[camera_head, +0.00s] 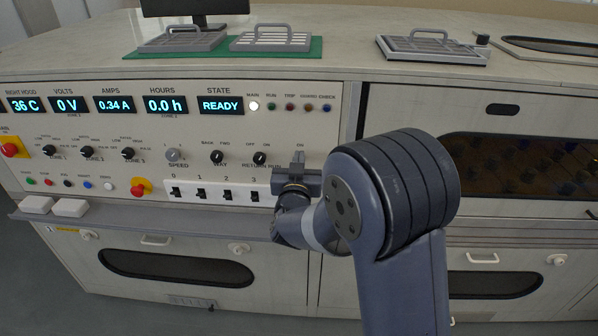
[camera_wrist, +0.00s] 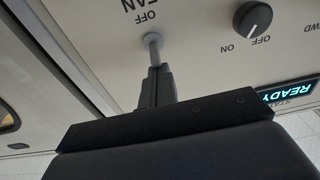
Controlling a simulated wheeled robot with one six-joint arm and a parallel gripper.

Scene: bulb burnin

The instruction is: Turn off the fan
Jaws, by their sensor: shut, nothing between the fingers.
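The fan switch (camera_wrist: 153,44) is a light grey lever on the cream panel in the wrist view. The labels FAN and OFF appear upside down just above it. My gripper (camera_wrist: 156,72) is shut and empty, with its fingertips at the lever's lower end in the picture. They touch or nearly touch it; which one I cannot tell. They also hide part of the lever, so its exact position is unclear. In the head view my gripper (camera_head: 298,157) is at the panel's right end, below an ON label, and it hides the switch there.
A black RETURN RUN knob (camera_head: 260,158) is to the left, also seen in the wrist view (camera_wrist: 253,18). Numbered rocker switches (camera_head: 227,195) sit below left. A red emergency button (camera_head: 140,187) is farther left. A grey ledge (camera_head: 160,219) runs under the panel.

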